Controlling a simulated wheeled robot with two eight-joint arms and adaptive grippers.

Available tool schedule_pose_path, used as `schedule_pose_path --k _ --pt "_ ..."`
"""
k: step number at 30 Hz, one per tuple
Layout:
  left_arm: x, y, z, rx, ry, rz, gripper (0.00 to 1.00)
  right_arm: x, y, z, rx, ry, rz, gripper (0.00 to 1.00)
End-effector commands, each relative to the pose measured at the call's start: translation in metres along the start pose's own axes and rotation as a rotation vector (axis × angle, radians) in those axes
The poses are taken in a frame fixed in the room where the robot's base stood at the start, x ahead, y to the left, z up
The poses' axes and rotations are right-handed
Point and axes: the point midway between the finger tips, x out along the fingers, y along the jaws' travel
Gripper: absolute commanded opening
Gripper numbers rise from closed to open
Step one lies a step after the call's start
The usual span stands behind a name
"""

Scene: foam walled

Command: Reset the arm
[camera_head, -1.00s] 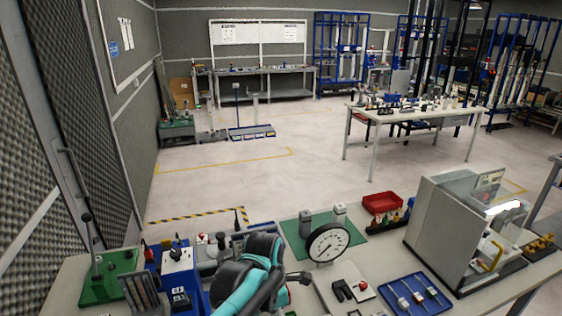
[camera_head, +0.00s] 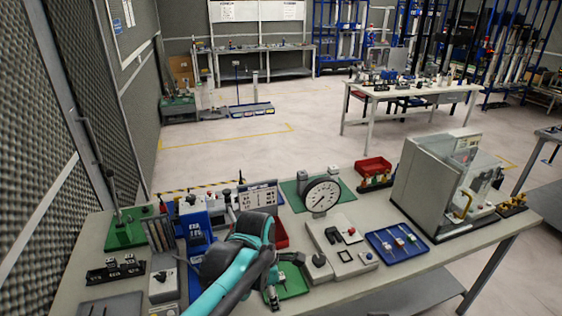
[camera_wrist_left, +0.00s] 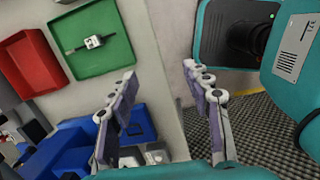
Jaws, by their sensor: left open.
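My left arm, teal and black, reaches over the front of the near workbench (camera_head: 350,280) in the head view, and its fingers are hard to make out there. In the left wrist view my left gripper (camera_wrist_left: 160,73) is open, its two fingers apart with nothing between them. Beyond the fingers are the pale bench top, a green tray (camera_wrist_left: 112,60) holding a small white-and-black part (camera_wrist_left: 93,42), a red bin (camera_wrist_left: 32,62) and blue fixtures (camera_wrist_left: 135,125). The fingers look apart from all of these. My right gripper is not in view.
The near bench carries a dial gauge (camera_head: 321,195), a blue tray (camera_head: 398,243), a grey machine with a clear cover (camera_head: 425,185), a red bin (camera_head: 373,167) and a green base with a post (camera_head: 126,232). A dark foam wall (camera_head: 60,130) stands at left. Open floor (camera_head: 240,155) lies beyond.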

Motion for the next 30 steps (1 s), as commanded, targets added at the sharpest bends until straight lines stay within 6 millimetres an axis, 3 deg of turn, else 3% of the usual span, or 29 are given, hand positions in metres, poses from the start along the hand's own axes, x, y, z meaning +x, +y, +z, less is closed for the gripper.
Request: schedule_pose_path --k 8,14,24,30 --pt "-0.013 -0.006 -0.027 0.239 -0.011 0.073 0.49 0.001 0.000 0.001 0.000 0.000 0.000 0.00" --pt "-0.025 -0.014 -0.058 0.525 0.004 0.164 0.49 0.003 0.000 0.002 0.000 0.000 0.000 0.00" --pt "-0.035 -0.047 -0.139 1.352 0.245 0.382 0.49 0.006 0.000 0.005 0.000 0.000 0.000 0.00" --pt "-0.030 -0.059 -0.166 1.689 0.425 0.415 0.49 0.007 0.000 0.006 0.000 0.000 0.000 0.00"
